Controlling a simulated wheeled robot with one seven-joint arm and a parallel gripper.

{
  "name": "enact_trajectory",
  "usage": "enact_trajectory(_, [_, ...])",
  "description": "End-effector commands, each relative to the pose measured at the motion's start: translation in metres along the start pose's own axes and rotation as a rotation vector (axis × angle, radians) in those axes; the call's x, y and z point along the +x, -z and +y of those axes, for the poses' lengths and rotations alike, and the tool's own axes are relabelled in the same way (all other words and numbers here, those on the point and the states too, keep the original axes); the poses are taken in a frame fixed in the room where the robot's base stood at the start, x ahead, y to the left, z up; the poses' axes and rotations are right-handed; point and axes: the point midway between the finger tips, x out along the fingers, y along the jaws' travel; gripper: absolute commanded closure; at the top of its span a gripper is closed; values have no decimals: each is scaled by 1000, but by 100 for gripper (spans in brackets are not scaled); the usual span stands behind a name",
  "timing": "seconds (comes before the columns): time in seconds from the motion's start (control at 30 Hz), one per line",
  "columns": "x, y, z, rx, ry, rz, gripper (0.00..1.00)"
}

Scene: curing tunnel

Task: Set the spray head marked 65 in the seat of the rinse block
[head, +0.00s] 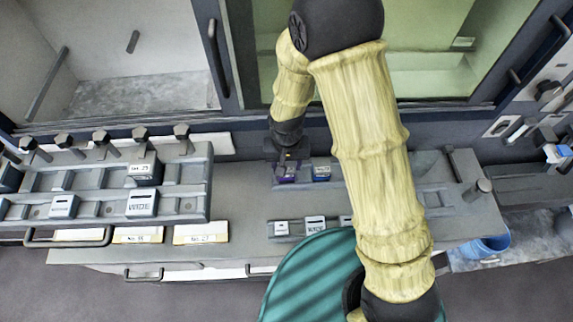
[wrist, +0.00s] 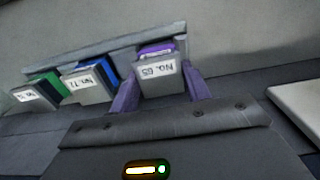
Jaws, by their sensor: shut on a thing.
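The spray head marked 65 (wrist: 157,71) is a grey block with a purple top and a white "No. 65" label. It stands in a row at the back of the bench, and its purple part (head: 288,176) also shows in the head view. My gripper (wrist: 161,88) has its purple fingers on both sides of it, shut on it. In the head view my gripper (head: 289,158) reaches down to the back row of the bench. I cannot pick out the rinse block or its seat for certain; my arm hides part of the bench.
At left is a stepped rack (head: 190,178) with labelled blocks and black knobs. A teal round shape (head: 310,275) covers the front. A blue bucket (head: 487,247) is at right.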

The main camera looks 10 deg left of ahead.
Motion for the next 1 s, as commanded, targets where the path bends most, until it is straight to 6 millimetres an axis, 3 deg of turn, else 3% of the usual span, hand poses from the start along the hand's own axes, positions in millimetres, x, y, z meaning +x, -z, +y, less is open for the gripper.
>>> enact_trajectory(0.03, [-16, 1, 0, 0, 1, 3, 80])
enact_trajectory(0.1, [-28, 1, 0, 0, 1, 3, 80])
enact_trajectory(0.3, [-54, 0, 0, 0, 0, 1, 80])
enact_trajectory(0.67, [-54, 0, 0, 0, 0, 1, 80])
enact_trajectory(1.0, [-75, 0, 0, 0, 1, 2, 80])
